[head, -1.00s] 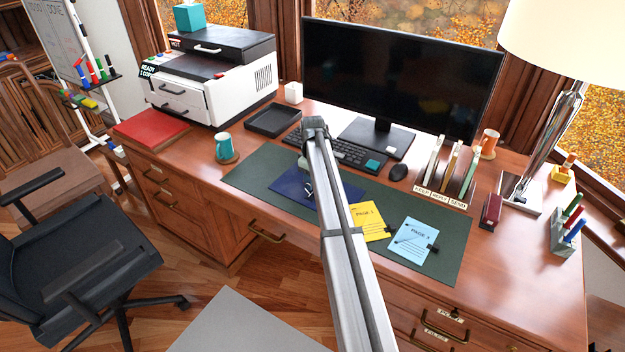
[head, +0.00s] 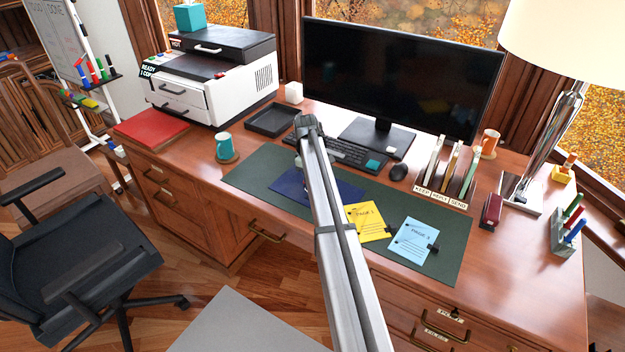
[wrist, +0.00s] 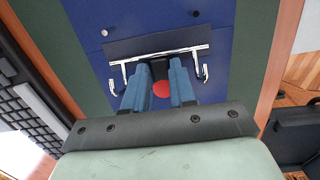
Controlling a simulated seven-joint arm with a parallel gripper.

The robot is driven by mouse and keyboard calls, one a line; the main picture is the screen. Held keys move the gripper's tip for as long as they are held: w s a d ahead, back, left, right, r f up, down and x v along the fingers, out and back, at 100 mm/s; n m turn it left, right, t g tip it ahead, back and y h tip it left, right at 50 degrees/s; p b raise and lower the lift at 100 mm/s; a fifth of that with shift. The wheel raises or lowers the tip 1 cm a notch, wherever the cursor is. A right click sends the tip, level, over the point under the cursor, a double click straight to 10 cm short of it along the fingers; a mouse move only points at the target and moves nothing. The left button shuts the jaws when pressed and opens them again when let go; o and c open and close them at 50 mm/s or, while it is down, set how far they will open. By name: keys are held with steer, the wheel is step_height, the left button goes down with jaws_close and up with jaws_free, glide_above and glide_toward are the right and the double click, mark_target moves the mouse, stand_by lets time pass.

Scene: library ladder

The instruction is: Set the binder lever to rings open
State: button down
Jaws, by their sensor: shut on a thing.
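The dark blue binder (head: 288,186) lies on the green desk mat (head: 252,172), partly covered by my arm in the head view. In the wrist view the binder (wrist: 205,17) shows its chrome ring bar (wrist: 190,50) on a dark plate. Curved chrome ring parts (wrist: 203,78) stand at both ends; I cannot tell whether their halves meet. The binder lever (wrist: 161,89), black with a red tip, sits between the two blue fingers of my gripper (wrist: 157,78). The gripper is shut on it. In the head view the fingers and lever are hidden behind my arm.
A yellow page (head: 368,222) and a light blue page (head: 411,240) lie right of the binder. The keyboard (head: 355,156), black tray (head: 271,120) and monitor (head: 400,80) are behind. A teal mug (head: 223,145) stands left. The mat's left part is bare.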

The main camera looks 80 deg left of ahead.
steer(key=c, duration=1.2)
jaws_free()
steer(key=shift+r, duration=0.1)
step_height(320, 180, up, 14)
steer(key=s+a, duration=0.1)
steer(key=shift+f, duration=0.2)
